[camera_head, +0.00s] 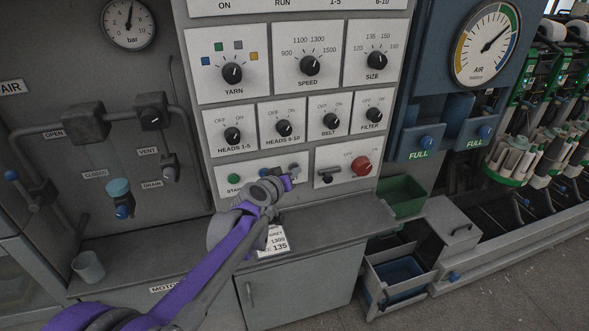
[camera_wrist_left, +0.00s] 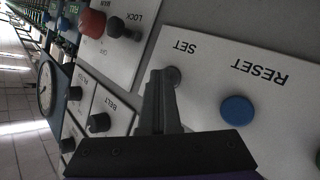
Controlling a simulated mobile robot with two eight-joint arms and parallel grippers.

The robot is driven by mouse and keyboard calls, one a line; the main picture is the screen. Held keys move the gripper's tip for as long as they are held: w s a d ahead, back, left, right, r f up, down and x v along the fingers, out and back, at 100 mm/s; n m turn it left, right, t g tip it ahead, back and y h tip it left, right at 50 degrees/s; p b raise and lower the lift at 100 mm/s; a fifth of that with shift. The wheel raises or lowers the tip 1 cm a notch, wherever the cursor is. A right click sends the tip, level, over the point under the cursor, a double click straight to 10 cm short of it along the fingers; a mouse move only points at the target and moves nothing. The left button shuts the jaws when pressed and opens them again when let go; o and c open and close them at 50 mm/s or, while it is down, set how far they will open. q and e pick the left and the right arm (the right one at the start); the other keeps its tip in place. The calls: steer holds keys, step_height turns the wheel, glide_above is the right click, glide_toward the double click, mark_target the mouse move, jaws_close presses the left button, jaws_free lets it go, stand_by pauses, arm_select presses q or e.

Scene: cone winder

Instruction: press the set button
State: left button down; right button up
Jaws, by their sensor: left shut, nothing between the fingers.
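The set button is a small grey round button (camera_wrist_left: 173,77) on a light panel under the word SET, which is upside down in the left wrist view. In the head view a grey button (camera_head: 294,168) shows just above my left gripper (camera_head: 288,183). My left gripper is shut and empty. In the left wrist view its narrow fingers (camera_wrist_left: 159,78) end right beside the set button and cover part of its edge. I cannot tell whether they touch it. My right gripper is in neither view.
The blue reset button (camera_wrist_left: 238,110) is close by on the same panel. A green start button (camera_head: 233,179) is to the left. A red knob (camera_head: 361,165) and the lock switch (camera_head: 327,178) are to the right. A grey ledge (camera_head: 340,212) runs below.

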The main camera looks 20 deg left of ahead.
arm_select(q)
steer(key=shift+s, duration=0.1)
steer(key=shift+s+d, duration=0.45)
steer(key=shift+s, duration=0.15)
steer(key=shift+s+d, duration=0.7)
steer(key=shift+s, duration=0.35)
steer(key=shift+s+d, duration=0.7)
steer(key=shift+s, duration=0.35)
steer(key=s+f+m+g, duration=0.1)
steer(key=s+f+g, duration=0.2)
steer(key=s, duration=0.7)
steer(key=s+f+m+g+y, duration=0.1)
steer(key=s+f+g, duration=0.2)
steer(key=s+f, duration=0.3)
steer(key=s+f+m+g+y, duration=0.1)
steer(key=s+f, duration=0.4)
steer(key=s, duration=1.1)
steer(key=shift+a+f+m+g, duration=0.25)
steer(key=shift+a+m+g, duration=0.1)
steer(key=shift+g, duration=0.55)
